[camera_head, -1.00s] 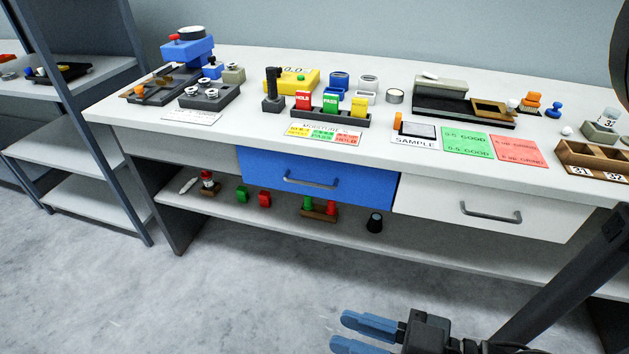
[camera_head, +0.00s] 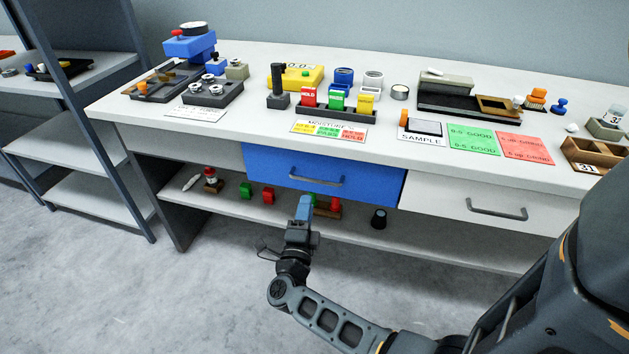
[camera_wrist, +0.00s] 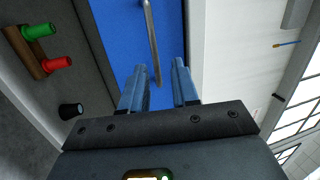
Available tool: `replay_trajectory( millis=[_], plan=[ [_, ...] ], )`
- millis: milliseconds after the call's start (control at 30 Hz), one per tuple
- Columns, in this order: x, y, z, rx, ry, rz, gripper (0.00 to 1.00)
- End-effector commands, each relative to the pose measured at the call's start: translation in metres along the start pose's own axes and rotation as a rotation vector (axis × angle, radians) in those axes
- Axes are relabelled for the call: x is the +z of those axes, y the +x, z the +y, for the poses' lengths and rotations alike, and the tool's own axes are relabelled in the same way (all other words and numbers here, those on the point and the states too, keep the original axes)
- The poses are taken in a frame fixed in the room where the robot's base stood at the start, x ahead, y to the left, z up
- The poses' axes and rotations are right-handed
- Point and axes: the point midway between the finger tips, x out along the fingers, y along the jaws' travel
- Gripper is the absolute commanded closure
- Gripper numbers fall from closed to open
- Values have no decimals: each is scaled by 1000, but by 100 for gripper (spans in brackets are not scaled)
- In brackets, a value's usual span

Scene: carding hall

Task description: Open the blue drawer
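The blue drawer (camera_head: 335,183) is shut, flush under the worktop beside the white drawer. Its grey bar handle (camera_head: 315,180) runs across its front. My gripper (camera_head: 304,207) is in front of and a little below the blue drawer, with its blue fingers pointing at it. In the wrist view my gripper (camera_wrist: 158,88) has its two fingers apart with nothing between them. The handle (camera_wrist: 153,45) shows beyond the fingertips, its near end in line with the gap. I see no contact with the handle.
A white drawer (camera_head: 470,205) with its own handle is to the right. The worktop (camera_head: 250,130) carries instruments, cards and blocks. The lower shelf (camera_head: 350,228) holds a black cup (camera_head: 379,218) and red and green pieces. The floor in front is clear.

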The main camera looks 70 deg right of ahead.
Motion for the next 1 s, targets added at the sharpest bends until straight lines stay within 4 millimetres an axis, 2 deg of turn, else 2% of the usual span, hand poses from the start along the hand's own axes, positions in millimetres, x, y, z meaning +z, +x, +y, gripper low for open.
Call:
replay_trajectory(
  millis=[33,200,700,1000],
  plan=[
    [2,8,3,11,19,38,70],
    [2,21,8,32,48,100,70],
    [-4,86,10,31,49,103,70],
    [-5,97,11,32,49,100,70]
  ],
)
